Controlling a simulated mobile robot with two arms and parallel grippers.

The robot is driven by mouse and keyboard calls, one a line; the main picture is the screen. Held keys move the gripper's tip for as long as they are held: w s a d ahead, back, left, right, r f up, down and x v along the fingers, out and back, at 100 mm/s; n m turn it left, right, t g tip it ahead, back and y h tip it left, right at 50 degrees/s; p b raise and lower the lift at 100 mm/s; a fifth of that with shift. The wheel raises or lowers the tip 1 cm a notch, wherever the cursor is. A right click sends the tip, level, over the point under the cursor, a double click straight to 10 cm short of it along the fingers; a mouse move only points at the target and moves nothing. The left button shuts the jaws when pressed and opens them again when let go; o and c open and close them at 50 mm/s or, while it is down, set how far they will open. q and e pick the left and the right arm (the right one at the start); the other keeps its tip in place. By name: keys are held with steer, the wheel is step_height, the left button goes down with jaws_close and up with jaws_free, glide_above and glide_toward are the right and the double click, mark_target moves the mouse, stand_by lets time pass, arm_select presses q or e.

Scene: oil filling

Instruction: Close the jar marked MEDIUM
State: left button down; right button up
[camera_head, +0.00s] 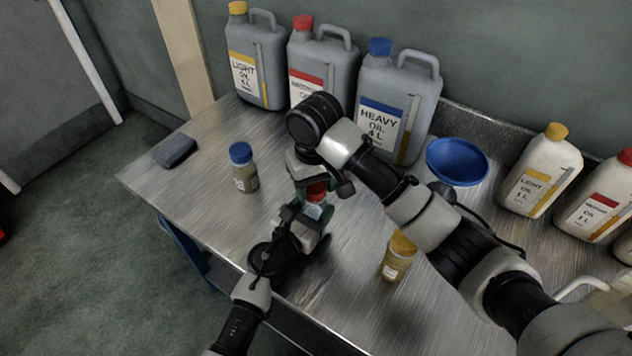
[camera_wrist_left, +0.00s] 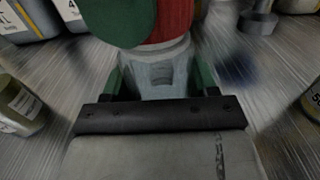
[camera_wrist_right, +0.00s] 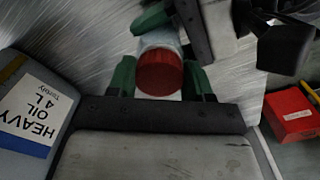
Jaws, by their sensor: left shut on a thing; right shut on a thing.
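A small jar shows in the head view (camera_head: 313,211) with a red lid (camera_head: 317,188) at its top. My left gripper (camera_head: 311,214) is shut on the jar body; the left wrist view shows the pale jar (camera_wrist_left: 160,72) between its green fingers. My right gripper (camera_head: 314,186) comes from above and is shut on the red lid, which shows in the right wrist view (camera_wrist_right: 160,72). The lid sits at the jar's mouth; I cannot tell whether it is screwed tight. The jar's label is not readable.
A blue-lidded jar (camera_head: 245,178) and a yellow-lidded jar (camera_head: 398,257) stand either side. Large oil cans, including the heavy oil can (camera_head: 395,105), and a blue funnel (camera_head: 457,162) stand behind. A dark cloth (camera_head: 175,150) lies at the left edge of the metal table (camera_head: 205,215).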

steer(key=m, duration=0.3)
steer(key=shift+a, duration=0.2)
steer(key=m, duration=1.2)
steer(key=shift+w+a+m, duration=0.1)
steer(key=shift+m, duration=0.3)
steer(key=o, duration=1)
steer(key=shift+r, duration=0.1)
step_height(320, 180, up, 12)
steer(key=shift+f, duration=0.1)
